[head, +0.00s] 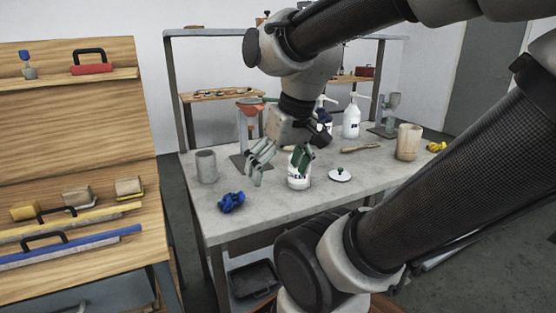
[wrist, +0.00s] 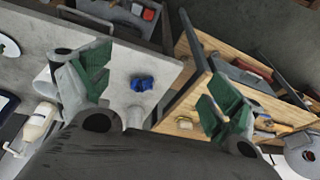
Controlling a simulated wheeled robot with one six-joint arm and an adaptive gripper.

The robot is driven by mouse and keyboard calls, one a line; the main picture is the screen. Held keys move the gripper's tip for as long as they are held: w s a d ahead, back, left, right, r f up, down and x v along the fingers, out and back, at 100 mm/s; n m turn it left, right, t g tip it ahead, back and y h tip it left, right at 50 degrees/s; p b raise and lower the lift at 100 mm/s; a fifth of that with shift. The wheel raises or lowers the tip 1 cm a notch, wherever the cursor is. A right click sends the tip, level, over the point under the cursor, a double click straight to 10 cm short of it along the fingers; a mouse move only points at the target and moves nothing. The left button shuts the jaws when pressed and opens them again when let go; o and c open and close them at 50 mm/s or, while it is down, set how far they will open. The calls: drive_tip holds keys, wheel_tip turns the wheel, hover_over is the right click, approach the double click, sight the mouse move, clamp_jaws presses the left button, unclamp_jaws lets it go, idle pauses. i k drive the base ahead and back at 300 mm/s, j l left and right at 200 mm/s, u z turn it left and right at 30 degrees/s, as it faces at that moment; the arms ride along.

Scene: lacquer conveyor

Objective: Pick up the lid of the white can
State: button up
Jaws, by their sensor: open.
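The lid (head: 340,175), a round white disc with a dark knob, lies flat on the grey table to the right of the white can (head: 298,183). It also shows cut off at the left edge of the wrist view (wrist: 8,46). The can stands upright, its top partly hidden by a finger of my gripper (head: 281,162). My gripper is open and empty, with green-padded fingers spread wide, above the table and left of the lid. In the wrist view my gripper (wrist: 157,90) has the can (wrist: 44,82) beside its left finger.
A blue cloth-like item (head: 231,202) and a grey cup (head: 206,166) are at the table's left. A white spray bottle (head: 351,122), a beige cup (head: 408,142) and a brush (head: 361,149) stand or lie behind the lid. The table front right of the lid looks clear.

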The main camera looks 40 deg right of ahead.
sight(339, 174)
drive_tip(key=z, duration=1.45)
